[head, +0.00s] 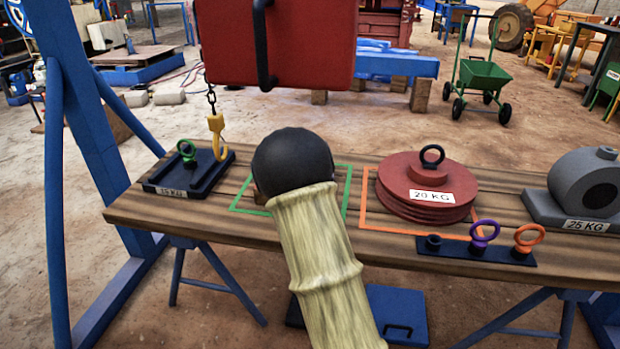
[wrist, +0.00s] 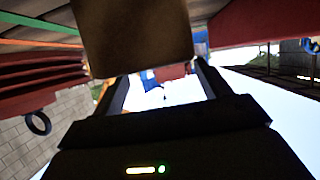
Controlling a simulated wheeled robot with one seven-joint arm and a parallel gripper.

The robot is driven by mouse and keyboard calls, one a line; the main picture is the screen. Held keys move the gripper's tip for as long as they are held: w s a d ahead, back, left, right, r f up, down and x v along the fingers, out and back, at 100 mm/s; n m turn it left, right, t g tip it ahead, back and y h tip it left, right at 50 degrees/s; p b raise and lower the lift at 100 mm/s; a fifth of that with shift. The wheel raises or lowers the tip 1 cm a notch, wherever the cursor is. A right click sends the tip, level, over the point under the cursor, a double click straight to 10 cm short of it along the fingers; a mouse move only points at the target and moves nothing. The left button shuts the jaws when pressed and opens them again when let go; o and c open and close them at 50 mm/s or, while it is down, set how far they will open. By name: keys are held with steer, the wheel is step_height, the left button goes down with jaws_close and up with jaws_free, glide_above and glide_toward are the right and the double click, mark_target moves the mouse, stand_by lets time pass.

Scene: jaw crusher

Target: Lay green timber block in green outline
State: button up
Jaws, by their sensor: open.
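The green outline (head: 347,195) lies on the wooden bench, partly hidden behind my own arm. In the wrist view a tan-brown block (wrist: 135,38) stands close at the top, by the tips of my gripper (wrist: 160,76). The fingers are apart with a bright gap between them. The block's green marking does not show. I cannot tell whether the block touches a finger. In the head view my gripper is hidden behind my arm.
Red 20 KG discs (head: 428,187) stand in an orange outline (head: 372,218) on the bench. A dark 15 KG plate (head: 188,173) is at left under a yellow hook (head: 219,140). A red slab (head: 275,45) hangs above. A grey 25 KG weight (head: 585,187) stands at right.

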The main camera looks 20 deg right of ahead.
steer(key=p+v, duration=0.2)
steer(key=v, duration=0.5)
steer(key=shift+s+a, duration=0.15)
steer(key=shift+s, duration=0.1)
steer(key=shift+r, duration=0.1)
steer(key=s+a+y, duration=0.1)
steer(key=s+a, duration=0.1)
steer(key=s+a+f+n+g+y, duration=0.1)
steer(key=s+a, duration=0.1)
steer(key=s+a+f+y, duration=0.1)
steer(key=a, duration=0.1)
steer(key=shift+s+f+n+g+y, duration=0.1)
steer(key=shift+s+n+g+y, duration=0.3)
steer(key=s+a+f+n+g+y, duration=0.1)
steer(key=s+a+n+g, duration=0.1)
steer(key=s, duration=0.9)
steer(key=s+a+f+n+g+y, duration=0.1)
steer(key=s+a+n+g+y, duration=0.1)
steer(key=s+a, duration=0.4)
steer(key=s+n+g, duration=0.1)
steer(key=s+g, duration=0.1)
steer(key=s, duration=0.3)
steer(key=shift+s+a+f+g+y, duration=0.3)
steer(key=shift+a+g, duration=0.05)
steer(key=shift+g, duration=0.05)
